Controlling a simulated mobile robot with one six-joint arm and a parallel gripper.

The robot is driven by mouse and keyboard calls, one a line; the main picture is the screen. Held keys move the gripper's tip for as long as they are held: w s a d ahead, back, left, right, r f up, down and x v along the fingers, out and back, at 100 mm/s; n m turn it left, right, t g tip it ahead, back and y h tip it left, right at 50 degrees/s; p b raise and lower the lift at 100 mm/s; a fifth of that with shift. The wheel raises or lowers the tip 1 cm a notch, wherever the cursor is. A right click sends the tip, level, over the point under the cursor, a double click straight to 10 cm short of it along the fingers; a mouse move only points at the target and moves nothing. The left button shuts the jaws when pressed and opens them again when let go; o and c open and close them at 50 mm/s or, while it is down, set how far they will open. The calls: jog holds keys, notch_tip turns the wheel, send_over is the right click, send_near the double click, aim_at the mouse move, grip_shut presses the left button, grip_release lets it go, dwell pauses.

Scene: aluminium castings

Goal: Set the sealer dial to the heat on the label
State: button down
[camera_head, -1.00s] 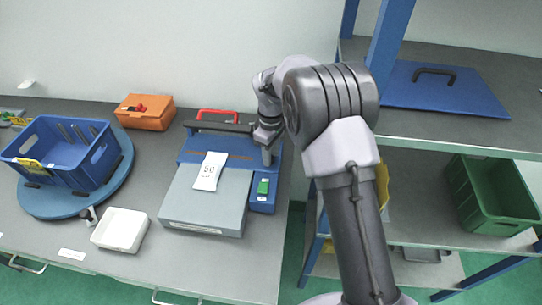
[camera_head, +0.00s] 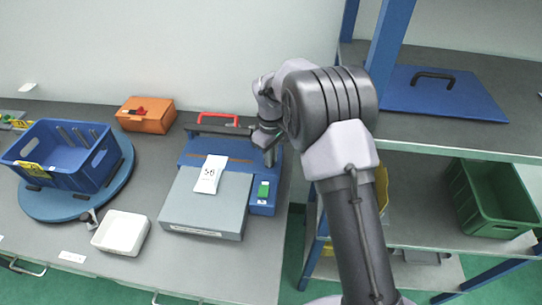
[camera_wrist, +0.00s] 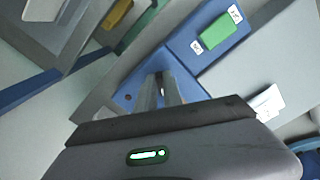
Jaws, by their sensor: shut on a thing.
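The heat sealer is a blue machine (camera_head: 224,157) with a grey flat bed (camera_head: 202,207) at the right end of the bench. A white label (camera_head: 208,175) with dark printed figures lies on it; the figures are too small to read surely. My gripper (camera_head: 270,160) points down at the blue right-hand panel, behind a green switch (camera_head: 263,189). In the wrist view, my gripper (camera_wrist: 160,92) is closed at the blue panel (camera_wrist: 190,62), beyond the green switch (camera_wrist: 219,33). The dial is hidden at the fingers, and its setting cannot be read.
A blue crate (camera_head: 38,163) stands on a blue round turntable (camera_head: 45,207) at left. An orange box (camera_head: 146,115) is at the back, and a white tray (camera_head: 121,233) in front. A blue-framed shelf (camera_head: 460,143) with a green crate (camera_head: 492,200) stands at right.

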jog(key=m, duration=0.4)
jog(key=shift+s+a+p, duration=0.1)
jog(key=shift+p, duration=0.25)
jog(key=m, duration=0.4)
jog(key=shift+a, duration=0.15)
jog(key=m, duration=0.4)
jog(key=shift+a, duration=0.15)
jog(key=shift+a+m+b, duration=0.1)
jog(key=shift+m+b, duration=0.2)
jog(key=shift+m, duration=1.9)
jog(key=c, duration=1.5)
grip_release()
jog(key=shift+r, duration=0.1)
notch_tip(320, 180, up, 17)
jog(key=p, duration=0.5)
jog(key=shift+r, duration=0.15)
